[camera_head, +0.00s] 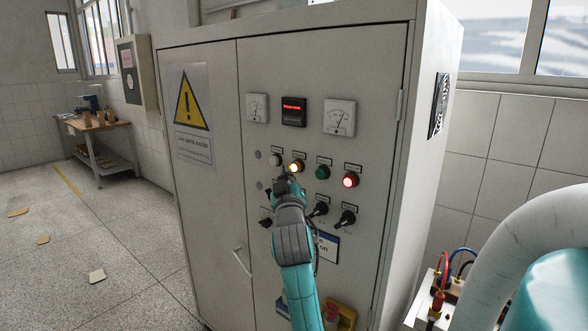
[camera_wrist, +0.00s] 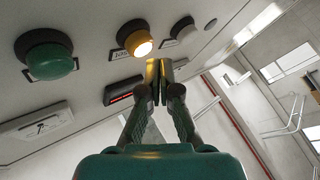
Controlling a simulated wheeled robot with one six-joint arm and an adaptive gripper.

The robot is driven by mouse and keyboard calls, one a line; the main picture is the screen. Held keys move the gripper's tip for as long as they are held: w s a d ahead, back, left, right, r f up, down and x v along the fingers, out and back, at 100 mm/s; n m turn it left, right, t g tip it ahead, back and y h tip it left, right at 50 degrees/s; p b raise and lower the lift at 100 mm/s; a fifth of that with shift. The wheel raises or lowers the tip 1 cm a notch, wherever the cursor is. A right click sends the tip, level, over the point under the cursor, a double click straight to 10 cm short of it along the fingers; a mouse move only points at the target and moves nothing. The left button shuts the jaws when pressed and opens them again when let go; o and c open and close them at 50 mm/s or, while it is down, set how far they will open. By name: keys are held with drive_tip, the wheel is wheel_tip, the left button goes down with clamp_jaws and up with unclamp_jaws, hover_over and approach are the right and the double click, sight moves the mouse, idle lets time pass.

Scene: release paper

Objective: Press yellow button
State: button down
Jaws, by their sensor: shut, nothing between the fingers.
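The yellow button (camera_head: 296,167) sits on the cabinet door in a row with other buttons and is lit. It also shows in the wrist view (camera_wrist: 135,40), with a bright patch on its face. My gripper (camera_head: 287,177) is shut and empty, just below the yellow button in the head view. In the wrist view the closed fingertips (camera_wrist: 159,70) are close beside the yellow button; I cannot tell whether they touch it.
A green button (camera_head: 322,173) and a lit red button (camera_head: 351,181) sit to the right, and a white button (camera_head: 276,159) to the left. Black rotary switches (camera_head: 345,218) are below. Two gauges and a red display (camera_head: 293,111) are above on the cabinet (camera_head: 270,60).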

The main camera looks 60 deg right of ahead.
drive_tip(key=shift+d, duration=0.2)
drive_tip(key=shift+s+d, duration=0.1)
drive_tip(key=shift+d, duration=0.15)
drive_tip(key=shift+s+d, duration=0.1)
drive_tip(key=shift+d, duration=0.35)
idle(1.0)
drive_tip(key=shift+a, duration=0.15)
drive_tip(key=shift+w+a, duration=0.2)
drive_tip(key=shift+a, duration=0.5)
drive_tip(key=shift+w+a, duration=0.2)
drive_tip(key=shift+a, duration=0.6)
drive_tip(key=shift+w+a, duration=0.2)
drive_tip(key=shift+a, duration=0.65)
drive_tip(key=shift+w+a, duration=0.2)
drive_tip(key=shift+a, duration=0.6)
